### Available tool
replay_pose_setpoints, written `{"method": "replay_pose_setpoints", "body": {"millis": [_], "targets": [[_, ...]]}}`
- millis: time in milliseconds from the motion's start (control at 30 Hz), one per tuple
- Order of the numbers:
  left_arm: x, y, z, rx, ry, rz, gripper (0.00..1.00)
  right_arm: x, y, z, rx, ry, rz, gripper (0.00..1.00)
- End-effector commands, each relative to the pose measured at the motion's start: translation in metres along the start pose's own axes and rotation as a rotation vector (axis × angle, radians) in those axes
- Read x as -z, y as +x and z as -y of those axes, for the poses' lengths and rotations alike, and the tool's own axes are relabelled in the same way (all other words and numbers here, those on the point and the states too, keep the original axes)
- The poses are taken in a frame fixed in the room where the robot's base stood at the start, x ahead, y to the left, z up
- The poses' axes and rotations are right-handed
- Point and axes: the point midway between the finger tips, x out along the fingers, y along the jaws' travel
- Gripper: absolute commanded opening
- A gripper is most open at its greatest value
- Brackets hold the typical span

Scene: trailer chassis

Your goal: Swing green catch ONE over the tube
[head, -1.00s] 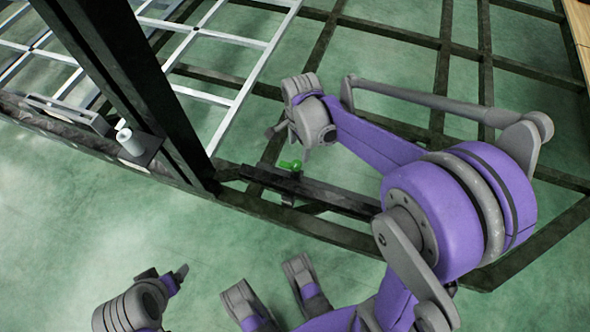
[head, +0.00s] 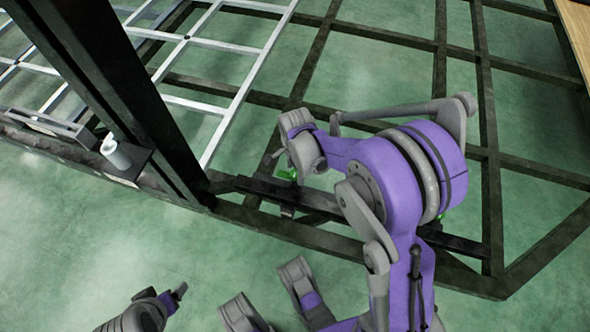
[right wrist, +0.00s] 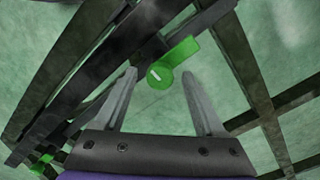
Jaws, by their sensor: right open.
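A green catch (head: 287,174) sits on a dark bar (head: 262,188) of the chassis, partly hidden by my right wrist in the head view. In the right wrist view the catch (right wrist: 160,76) has a round end with a white mark and an arm pointing up right. My right gripper (right wrist: 159,74) is open, with the catch's round end between its fingertips in that view; contact cannot be told. A second green piece (right wrist: 42,165) shows at lower left. Which dark bar is the tube is unclear. My left gripper (head: 176,292) is at the lower left, away from the chassis; its jaws are unclear.
A thick dark post (head: 110,85) rises left of the catch. A white cylinder (head: 115,153) stands on a bracket beside it. Dark frame bars (head: 380,38) and a pale metal grid (head: 222,88) lie behind. Green floor is open in front.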

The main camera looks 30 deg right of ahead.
Motion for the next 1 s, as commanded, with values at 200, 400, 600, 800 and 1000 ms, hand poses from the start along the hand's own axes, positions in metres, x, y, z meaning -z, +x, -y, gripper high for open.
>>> {"method": "replay_pose_setpoints", "body": {"millis": [200,400,600,800,1000], "targets": [[0.0001,-0.0003,0.0000,0.000,0.000,0.000,0.80,0.0000,-0.0003,0.0000,0.000,0.000,0.000,0.68],[0.0001,-0.0002,0.0000,0.000,0.000,0.000,0.80,0.0000,-0.0004,-0.0001,0.000,0.000,0.000,0.32],[0.0000,-0.0002,0.0000,0.000,0.000,0.000,0.80,0.0000,-0.0005,-0.0001,0.000,0.000,0.000,0.00],[0.0001,-0.0003,0.0000,0.000,0.000,0.000,0.80,0.0000,-0.0005,0.0000,0.000,-0.005,0.000,0.00],[0.0003,-0.0012,0.0000,0.000,0.000,0.000,0.80,0.0000,-0.0007,0.0000,0.000,-0.055,0.000,0.00]]}}
